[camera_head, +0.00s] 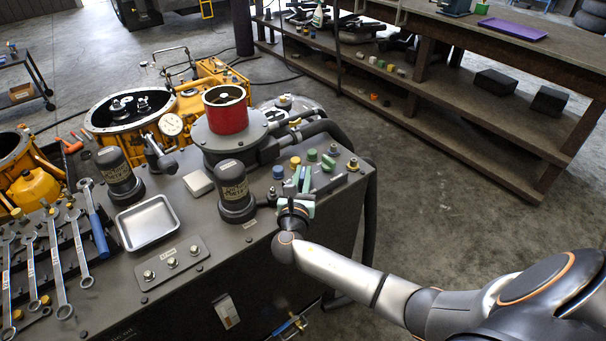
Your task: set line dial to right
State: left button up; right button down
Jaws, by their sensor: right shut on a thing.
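My right arm comes in from the lower right. Its gripper (299,188) is at the right front part of the grey machine top (215,275), among small coloured caps and fittings. It is shut on a small fitting that the gripper itself mostly hides. I cannot tell for certain whether this is the line dial, nor which way the dial points. A small white label (250,224) lies on the machine top left of the gripper, too small to read. My left gripper is not in view.
Close by stand a dark canister (236,191), a blue cap (278,172), a yellow cap (295,161) and a green cap (312,155). A red cylinder (226,117) stands behind. A metal tray (148,224) and several wrenches lie left. The floor to the right is clear.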

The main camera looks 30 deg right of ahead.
jog(key=shift+r, duration=0.1)
jog(key=c, duration=0.9)
grip_release()
jog(key=shift+o, duration=0.2)
jog(key=v, duration=1.2)
jog(key=shift+a, duration=0.2)
jog(key=shift+s, duration=0.2)
